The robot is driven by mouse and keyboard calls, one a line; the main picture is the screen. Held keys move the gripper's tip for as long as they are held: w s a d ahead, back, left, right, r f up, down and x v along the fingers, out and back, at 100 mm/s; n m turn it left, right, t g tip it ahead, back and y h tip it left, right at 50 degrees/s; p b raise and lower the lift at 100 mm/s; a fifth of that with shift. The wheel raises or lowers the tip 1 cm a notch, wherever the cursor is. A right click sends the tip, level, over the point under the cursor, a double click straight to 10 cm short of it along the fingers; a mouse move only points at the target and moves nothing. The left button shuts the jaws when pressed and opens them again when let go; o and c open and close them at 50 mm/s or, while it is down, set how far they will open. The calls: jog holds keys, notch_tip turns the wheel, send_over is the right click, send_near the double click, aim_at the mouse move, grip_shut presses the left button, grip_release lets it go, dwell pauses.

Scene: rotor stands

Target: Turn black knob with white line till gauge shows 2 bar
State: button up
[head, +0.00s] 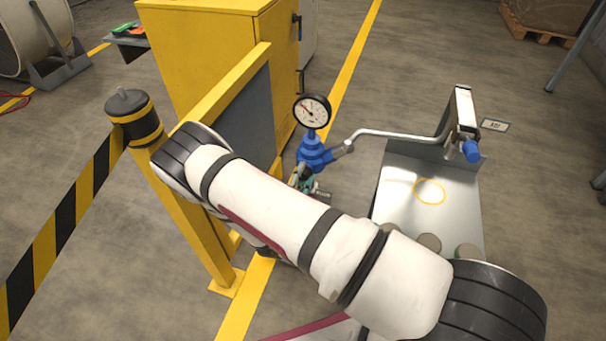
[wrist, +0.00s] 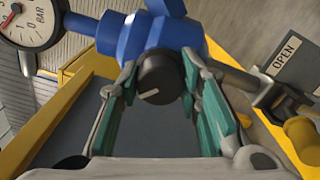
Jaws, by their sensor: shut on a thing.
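The black knob (wrist: 162,78) with a short white line sits on the blue regulator body (wrist: 150,38) in the wrist view. The line points to the lower left. My gripper (wrist: 158,70) has its green-padded fingers closed on the knob, one on each side. In the head view my gripper (head: 304,183) is mostly hidden by my arm, just below the blue regulator (head: 314,153); the knob is hidden there. The round white gauge (head: 311,111) stands on top, its needle red, its value too small to read. In the wrist view the gauge (wrist: 38,28) is partly cut off, with 0, 1 and BAR visible.
A yellow-framed panel (head: 250,110) and yellow cabinet (head: 205,50) stand close behind and left of the regulator. A bent pipe (head: 395,134) runs right to a bracket above a metal plate (head: 400,205). An OPEN sign (wrist: 287,52) and yellow handle (wrist: 304,138) are at right.

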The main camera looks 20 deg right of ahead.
dwell(0.3)
jog(key=o, duration=1.2)
jog(key=v, duration=1.2)
